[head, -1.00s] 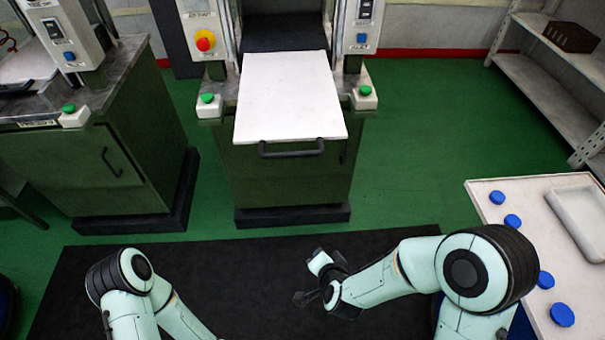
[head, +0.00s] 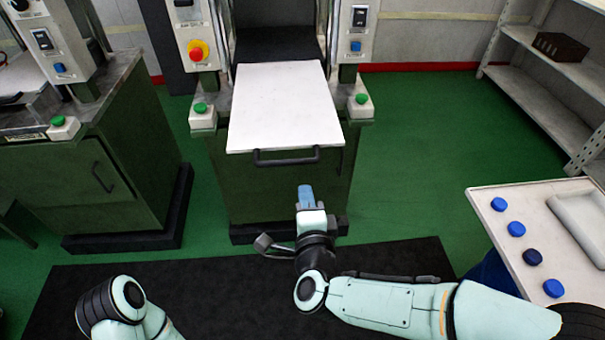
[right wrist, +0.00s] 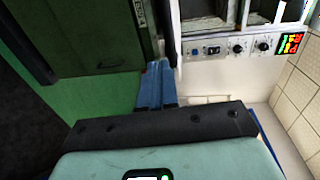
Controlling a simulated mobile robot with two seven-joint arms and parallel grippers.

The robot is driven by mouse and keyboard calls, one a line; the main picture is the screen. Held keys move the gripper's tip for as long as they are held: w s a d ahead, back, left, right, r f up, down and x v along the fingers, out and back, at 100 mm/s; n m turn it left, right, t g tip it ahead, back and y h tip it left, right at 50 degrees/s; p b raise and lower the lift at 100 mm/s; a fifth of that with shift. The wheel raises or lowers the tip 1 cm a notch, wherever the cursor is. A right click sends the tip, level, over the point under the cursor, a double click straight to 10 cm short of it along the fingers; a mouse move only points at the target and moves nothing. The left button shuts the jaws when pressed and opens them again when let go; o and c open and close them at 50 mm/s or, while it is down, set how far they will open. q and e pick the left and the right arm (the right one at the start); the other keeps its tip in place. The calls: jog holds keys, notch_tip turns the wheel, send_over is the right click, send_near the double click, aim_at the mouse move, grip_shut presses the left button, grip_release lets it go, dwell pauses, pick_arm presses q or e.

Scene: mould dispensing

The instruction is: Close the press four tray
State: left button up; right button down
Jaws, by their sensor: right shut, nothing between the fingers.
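The press tray is a flat white plate (head: 281,105) pulled out toward me from the press in the middle of the head view. Its dark bar handle (head: 286,162) hangs at its front edge. My right gripper (head: 305,193) has blue fingers pointing at the press, just below and slightly right of the handle in the picture. It is shut and empty, and looks apart from the handle. The right wrist view shows the blue fingers (right wrist: 157,85) together, but not clearly the tray. My left arm shows at the bottom left; its gripper is out of view.
Green buttons (head: 201,108) and a red emergency stop (head: 198,50) flank the tray. Another green press cabinet (head: 70,185) stands to the left. A white table (head: 487,205) with several blue round caps is at the right. A shelf (head: 540,95) stands behind it.

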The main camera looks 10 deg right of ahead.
pick_arm(q)
jog(key=shift+s+r+p, duration=0.15)
jog(key=shift+r+p, duration=0.1)
jog(key=shift+p, duration=0.15)
pick_arm(e)
jog(key=w, duration=0.6)
jog(key=shift+r, duration=0.2)
jog(key=shift+w, duration=0.15)
